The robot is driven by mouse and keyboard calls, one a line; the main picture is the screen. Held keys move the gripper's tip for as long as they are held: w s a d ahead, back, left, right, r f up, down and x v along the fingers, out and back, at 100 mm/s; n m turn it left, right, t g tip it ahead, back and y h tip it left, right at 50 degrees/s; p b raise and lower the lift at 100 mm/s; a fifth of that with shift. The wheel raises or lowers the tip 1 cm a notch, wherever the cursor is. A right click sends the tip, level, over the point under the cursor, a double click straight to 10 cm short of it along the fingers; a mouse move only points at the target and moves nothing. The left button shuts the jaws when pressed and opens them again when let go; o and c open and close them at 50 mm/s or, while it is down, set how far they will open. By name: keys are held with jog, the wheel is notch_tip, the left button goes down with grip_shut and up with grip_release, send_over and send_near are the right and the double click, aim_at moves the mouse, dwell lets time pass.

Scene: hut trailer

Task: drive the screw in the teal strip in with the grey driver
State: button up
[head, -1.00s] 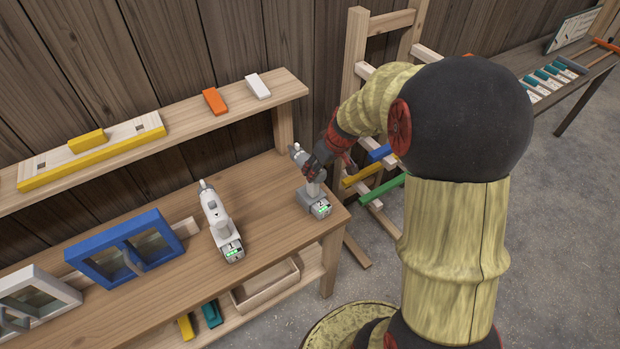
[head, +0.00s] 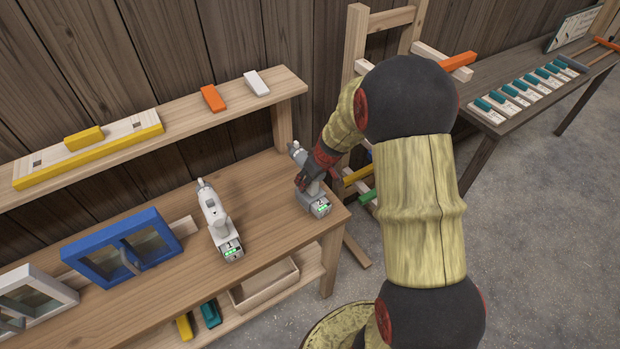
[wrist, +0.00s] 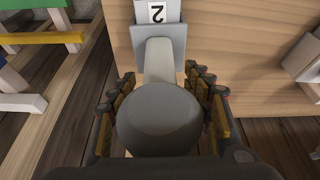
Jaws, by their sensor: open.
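The grey driver (head: 318,206), with a 2 on its base, stands upright at the right end of the workbench. In the wrist view, the driver's rounded dark grey head (wrist: 160,118) is close to the camera, with its lighter handle and numbered base beyond. My gripper (head: 310,181) is at the driver's upper part. Its fingers are open on either side of the driver in the wrist view (wrist: 160,88); contact cannot be told. Several teal pieces (head: 535,80) lie on pale strips on the dark table at the right. I cannot make out a screw in a teal strip.
A second, whiter driver (head: 215,222), marked 1, stands left on the workbench (head: 272,225). A blue-framed box (head: 122,248) is farther left. A shelf (head: 190,125) runs above the bench. A wooden rack (head: 356,45) with coloured bars stands right, partly behind my arm.

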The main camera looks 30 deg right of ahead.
jog(key=shift+r, duration=0.1)
jog(key=shift+c, duration=0.5)
jog(key=c, duration=1.1)
grip_shut()
jog(key=shift+w+r, duration=0.1)
